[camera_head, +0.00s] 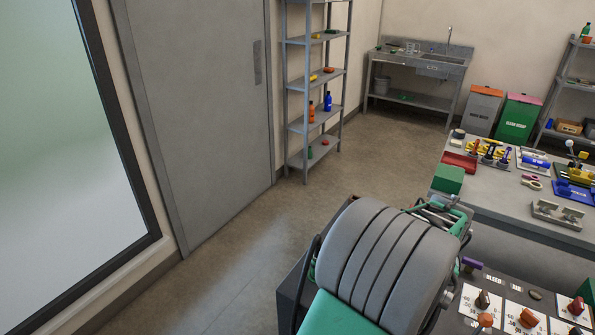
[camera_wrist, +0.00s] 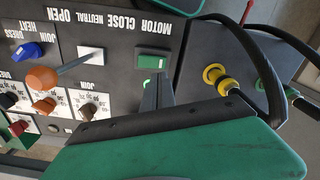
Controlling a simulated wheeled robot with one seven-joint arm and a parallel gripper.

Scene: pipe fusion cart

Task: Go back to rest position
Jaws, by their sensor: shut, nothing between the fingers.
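My gripper (camera_wrist: 157,88) shows in the wrist view as narrow dark fingers, shut and empty, past a green and black body in the lower half. The fingertips are close to the green rocker switch (camera_wrist: 153,60) by the word MOTOR on the dark control panel (camera_wrist: 115,62). I cannot tell whether they touch it. An orange-tipped lever (camera_wrist: 72,66) stands beside the switch, by CLOSE, NEUTRAL and OPEN. A blue knob (camera_wrist: 28,50) and several other knobs lie to its left. In the head view I cannot make out the gripper; the panel's knobs (camera_head: 529,317) show at lower right.
A large grey ribbed form (camera_head: 388,255) blocks part of the cart. A workbench (camera_head: 500,200) with tools stands at right. Cables and a yellow connector (camera_wrist: 218,77) lie right of the panel. A shelf rack (camera_head: 318,72) and sink (camera_head: 440,65) stand behind. The floor (camera_head: 240,250) at left is clear.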

